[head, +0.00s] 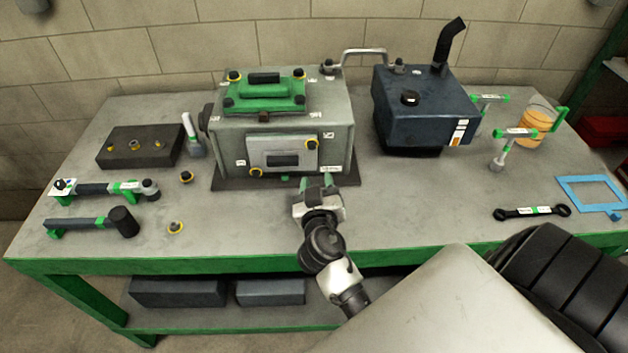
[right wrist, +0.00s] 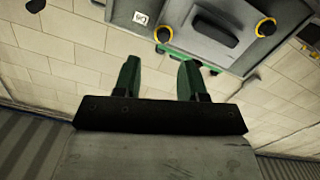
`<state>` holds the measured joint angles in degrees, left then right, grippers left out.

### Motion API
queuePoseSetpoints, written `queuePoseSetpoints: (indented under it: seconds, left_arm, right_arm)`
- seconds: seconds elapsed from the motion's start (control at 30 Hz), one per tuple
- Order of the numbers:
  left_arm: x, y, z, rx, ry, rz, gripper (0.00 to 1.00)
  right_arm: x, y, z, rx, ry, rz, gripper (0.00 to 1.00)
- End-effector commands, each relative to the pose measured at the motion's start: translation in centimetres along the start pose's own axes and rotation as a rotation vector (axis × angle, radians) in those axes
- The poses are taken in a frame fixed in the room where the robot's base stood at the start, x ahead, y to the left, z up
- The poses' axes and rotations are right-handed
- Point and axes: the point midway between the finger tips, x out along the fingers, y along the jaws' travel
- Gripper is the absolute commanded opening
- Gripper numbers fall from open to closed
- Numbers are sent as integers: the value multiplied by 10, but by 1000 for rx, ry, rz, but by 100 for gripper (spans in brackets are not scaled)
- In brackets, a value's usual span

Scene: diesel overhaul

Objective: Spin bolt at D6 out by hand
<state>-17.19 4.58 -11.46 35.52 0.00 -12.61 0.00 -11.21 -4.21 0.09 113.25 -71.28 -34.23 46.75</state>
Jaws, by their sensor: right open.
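The grey engine block (head: 335,115) stands mid-bench with a front cover plate (head: 283,153). A yellow-ringed bolt (head: 311,143) sits at the plate's upper right and another (head: 256,172) at its lower left. In the right wrist view, yellow-ringed bolts show at the left (right wrist: 163,34) and right (right wrist: 266,27) of the plate. My right gripper (head: 318,182) is open and empty, in front of the block's lower front, apart from both bolts. My left gripper is not in view.
Two loose yellow-ringed bolts (head: 186,177) (head: 175,227) lie left of the block. Wrench-like tools and a mallet (head: 122,221) lie at the left. A dark blue tank (head: 420,105) stands at the right. A black wrench (head: 532,212) lies front right. The front middle bench is mostly clear.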

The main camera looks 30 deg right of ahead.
Motion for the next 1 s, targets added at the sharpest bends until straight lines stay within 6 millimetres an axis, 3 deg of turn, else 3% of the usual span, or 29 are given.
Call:
queuePoseSetpoints:
  seconds: [0.27, 0.73, 1.0]
  left_arm:
    - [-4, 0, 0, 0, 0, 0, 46]
    - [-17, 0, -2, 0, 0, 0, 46]
    - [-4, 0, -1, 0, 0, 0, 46]
  right_arm:
    - [14, -7, -9, -10, 52, -13, 42]
    - [68, -7, -12, -11, 52, -11, 42]
    - [90, -8, -10, -8, 50, -11, 42]
